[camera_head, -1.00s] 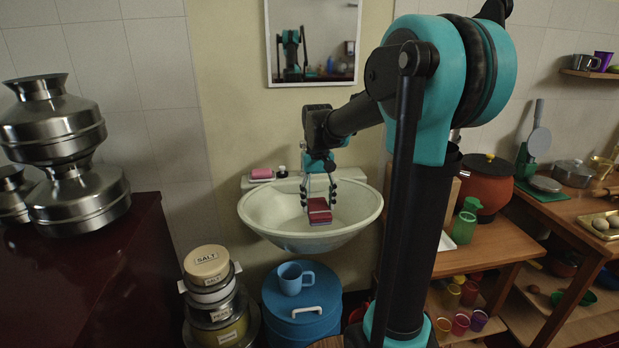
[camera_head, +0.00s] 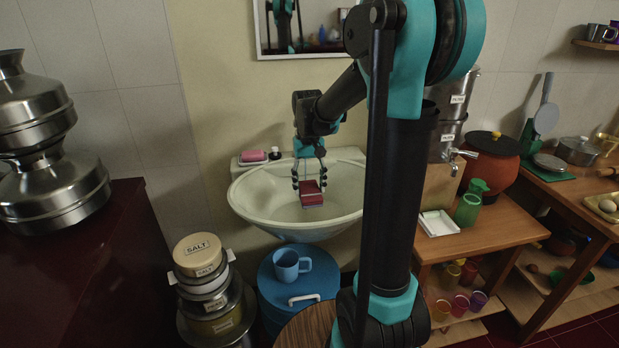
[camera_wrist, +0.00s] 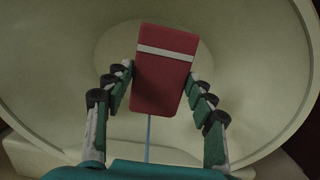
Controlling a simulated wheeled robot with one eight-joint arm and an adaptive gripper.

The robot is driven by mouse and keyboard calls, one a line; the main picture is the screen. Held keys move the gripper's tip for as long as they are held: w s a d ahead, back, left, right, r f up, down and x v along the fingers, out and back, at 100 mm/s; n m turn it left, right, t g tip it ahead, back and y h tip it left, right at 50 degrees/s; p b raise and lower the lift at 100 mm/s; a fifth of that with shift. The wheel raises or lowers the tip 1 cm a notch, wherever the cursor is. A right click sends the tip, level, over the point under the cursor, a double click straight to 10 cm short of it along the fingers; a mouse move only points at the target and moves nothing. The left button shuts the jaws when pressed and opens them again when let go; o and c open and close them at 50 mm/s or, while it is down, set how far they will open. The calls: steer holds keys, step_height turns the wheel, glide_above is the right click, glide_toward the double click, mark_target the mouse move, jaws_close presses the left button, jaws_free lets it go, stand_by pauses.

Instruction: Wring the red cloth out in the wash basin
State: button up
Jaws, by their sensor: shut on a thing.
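The red cloth (camera_head: 311,192) is a folded red block with a pale stripe. My gripper (camera_head: 310,176) is shut on it and holds it over the bowl of the white wash basin (camera_head: 255,200). In the wrist view the red cloth (camera_wrist: 163,75) sits between the two fingers of my gripper (camera_wrist: 160,88), slightly tilted, with the basin bowl (camera_wrist: 60,70) around it. A thin blue line shows below the cloth there; I cannot tell what it is. Whether the cloth touches the bowl is hard to tell.
A pink soap (camera_head: 253,155) and a small dark bottle (camera_head: 274,153) are on the basin's back ledge. A blue mug (camera_head: 290,266) stands on a blue drum (camera_head: 295,295) below. Stacked tins (camera_head: 205,285) stand left of it. A wooden table (camera_head: 490,235) is at right.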

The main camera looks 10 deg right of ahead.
steer(key=shift+f, duration=5.05)
steer(key=shift+f, duration=0.2)
steer(key=shift+r, duration=8)
